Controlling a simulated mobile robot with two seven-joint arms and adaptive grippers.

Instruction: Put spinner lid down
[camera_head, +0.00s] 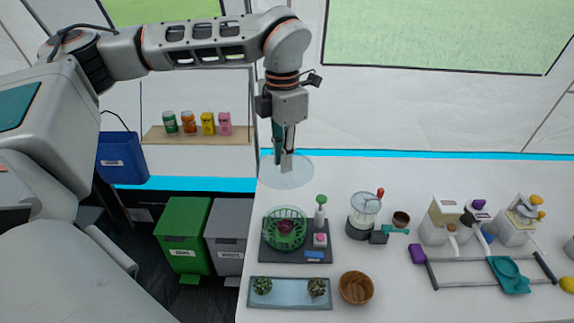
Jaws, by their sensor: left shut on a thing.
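My left gripper (286,160) points down from above and is shut on the spinner lid (300,175), a clear, pale round disc. The lid appears near the counter's back left edge; whether it touches the counter or is held above it I cannot tell. The green spinner bowl (272,236) stands open in front of the lid on a dark mat (271,256), with a dark red thing inside. My right gripper is not in view.
A pump bottle (320,212) stands right of the bowl. A tray (290,302) and wooden bowl (356,288) are in front. A jar-topped appliance (364,210) and other machines stand right. The counter's back strip right of the lid is clear. A shelf (190,138) holds cans.

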